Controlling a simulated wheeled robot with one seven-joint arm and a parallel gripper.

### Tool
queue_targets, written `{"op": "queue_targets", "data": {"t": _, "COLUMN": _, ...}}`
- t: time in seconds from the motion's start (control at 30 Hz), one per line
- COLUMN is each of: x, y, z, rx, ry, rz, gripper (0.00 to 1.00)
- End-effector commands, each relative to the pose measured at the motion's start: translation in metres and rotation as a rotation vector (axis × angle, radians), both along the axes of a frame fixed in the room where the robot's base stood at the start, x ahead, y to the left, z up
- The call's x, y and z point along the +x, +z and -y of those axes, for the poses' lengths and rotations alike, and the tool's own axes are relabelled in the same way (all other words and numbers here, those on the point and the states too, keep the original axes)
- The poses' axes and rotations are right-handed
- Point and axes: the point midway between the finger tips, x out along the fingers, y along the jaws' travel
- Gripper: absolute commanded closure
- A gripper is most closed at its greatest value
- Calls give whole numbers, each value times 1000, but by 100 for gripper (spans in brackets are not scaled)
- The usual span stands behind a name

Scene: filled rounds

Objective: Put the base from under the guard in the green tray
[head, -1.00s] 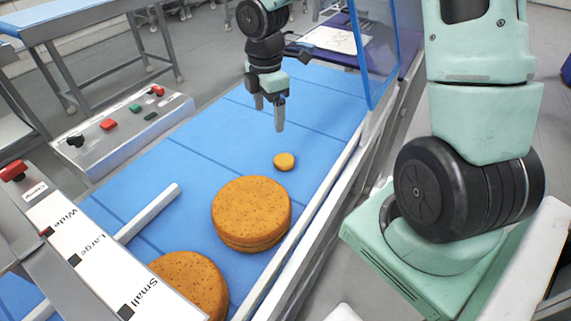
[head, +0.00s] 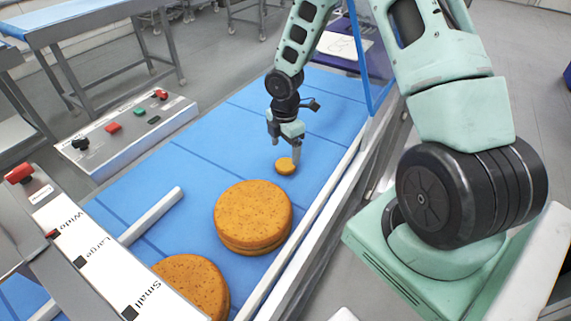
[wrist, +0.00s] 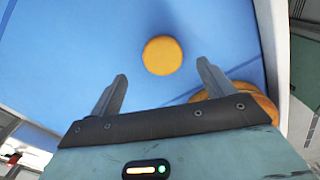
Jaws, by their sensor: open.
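A small round orange-brown base (head: 285,167) lies on the blue belt (head: 235,115). My gripper (head: 285,150) is open just above it, with one finger partly in front of it. In the wrist view the small base (wrist: 162,55) shows between and beyond the tips of my open gripper (wrist: 162,72), with nothing held. A large two-layer round (head: 252,214) sits nearer on the belt. Another large round (head: 192,284) is partly hidden by the labelled panel (head: 95,255). A clear blue-edged sheet (head: 366,60) stands at the far end. I see no green tray.
A grey control box (head: 130,128) with red, green and black buttons stands left of the belt. A white bar (head: 150,215) juts over the belt from the left. A metal rail (head: 305,225) runs along the right edge. The belt left of my gripper is clear.

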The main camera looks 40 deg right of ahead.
Motion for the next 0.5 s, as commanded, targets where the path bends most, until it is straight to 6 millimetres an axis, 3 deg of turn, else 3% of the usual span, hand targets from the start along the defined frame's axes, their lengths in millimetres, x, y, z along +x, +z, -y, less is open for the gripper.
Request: {"op": "queue_targets", "data": {"t": 0.5, "x": -4, "y": -52, "z": -1, "rx": -1, "ry": 0, "rz": -1, "gripper": 19}}
